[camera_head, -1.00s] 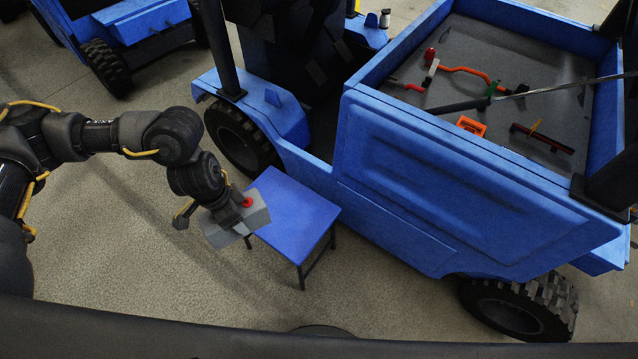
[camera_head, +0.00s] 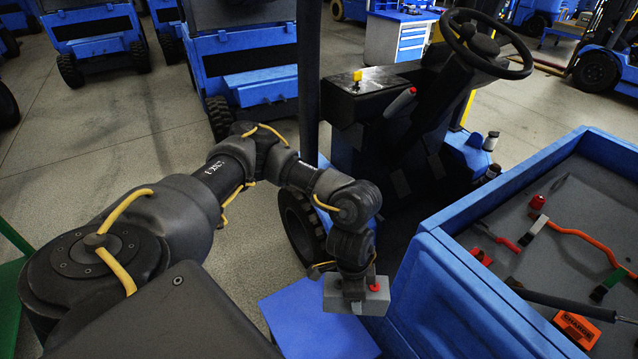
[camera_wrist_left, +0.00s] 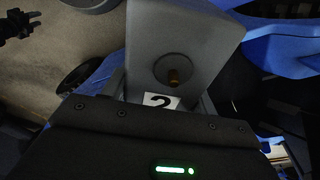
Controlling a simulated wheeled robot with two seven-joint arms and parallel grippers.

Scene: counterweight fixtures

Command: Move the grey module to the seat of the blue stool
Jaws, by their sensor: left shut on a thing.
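The grey module (camera_head: 355,301) is a block held in my left gripper (camera_head: 352,288), which is shut on it. In the left wrist view the module (camera_wrist_left: 185,45) shows a dark round recess and a "2" label between the fingers. The blue stool's flat seat (camera_head: 306,325) is at the bottom of the head view, partly cut off, and looks bare. The module overlaps the seat's upper right part in the picture; its height above the seat cannot be told. A small dark claw-like shape (camera_wrist_left: 18,24), perhaps my right gripper, shows in the left wrist view.
The blue truck's cargo bed (camera_head: 470,290), holding tools and an orange block (camera_head: 577,328), stands close right of the stool. Its steering wheel (camera_head: 488,44) and black wheel (camera_head: 300,225) are behind. Open floor (camera_head: 100,150) lies to the left.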

